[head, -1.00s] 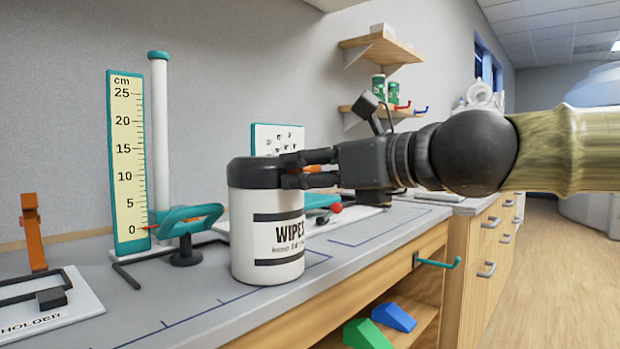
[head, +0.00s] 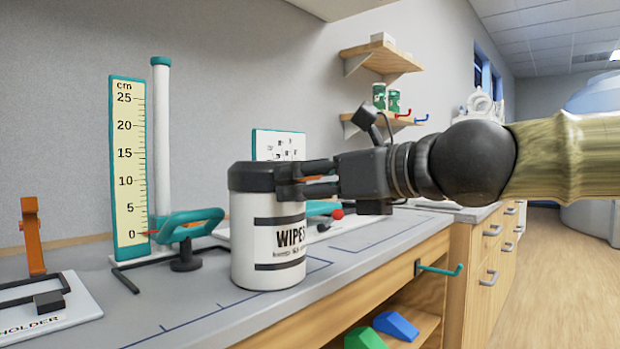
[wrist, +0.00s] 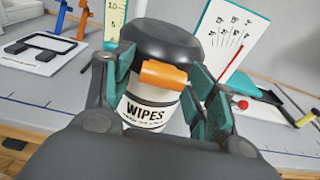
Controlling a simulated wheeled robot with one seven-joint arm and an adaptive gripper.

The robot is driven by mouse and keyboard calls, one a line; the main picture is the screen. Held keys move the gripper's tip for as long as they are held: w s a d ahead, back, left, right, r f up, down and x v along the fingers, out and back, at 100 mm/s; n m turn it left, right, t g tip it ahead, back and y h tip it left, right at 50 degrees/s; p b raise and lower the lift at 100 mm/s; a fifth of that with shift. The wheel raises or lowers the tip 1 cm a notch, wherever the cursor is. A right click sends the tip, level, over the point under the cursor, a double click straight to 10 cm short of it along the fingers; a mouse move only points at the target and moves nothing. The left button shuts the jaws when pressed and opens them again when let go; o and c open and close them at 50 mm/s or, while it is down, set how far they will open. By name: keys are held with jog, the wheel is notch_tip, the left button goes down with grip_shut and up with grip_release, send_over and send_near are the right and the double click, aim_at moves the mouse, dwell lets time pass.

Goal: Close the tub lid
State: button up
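The white wipes tub (head: 268,240) stands upright on the counter, with "WIPES" on its label. Its dark lid (head: 250,176) lies over the top; I cannot tell whether it is fully latched. In the wrist view the lid (wrist: 158,38) has an orange tab (wrist: 165,75) at its near side, above the label. My gripper (head: 282,180) is level with the lid at its right side. In the wrist view its teal-padded fingers (wrist: 163,64) are apart, one on each side of the tab. Whether they touch the lid is unclear.
A teal-edged ruler stand (head: 128,165) and a teal-handled fixture (head: 188,225) stand left of the tub. A holder plate (head: 50,305) lies at far left. A board with a red knob (head: 337,214) lies behind. A teal hook (head: 440,268) sticks out from the counter front.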

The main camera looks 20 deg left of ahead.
jog(key=shift+d+r, duration=0.15)
jog(key=shift+r, duration=0.05)
jog(key=shift+s+d, duration=0.1)
jog(key=shift+v, duration=1.05)
jog(key=shift+s, duration=0.1)
jog(key=shift+d, duration=0.15)
jog(key=shift+v, duration=1.1)
jog(key=f+v, duration=0.1)
jog(key=v, duration=0.5)
jog(key=shift+d+r, duration=0.45)
jog(key=shift+r, duration=0.1)
jog(key=shift+s, duration=0.1)
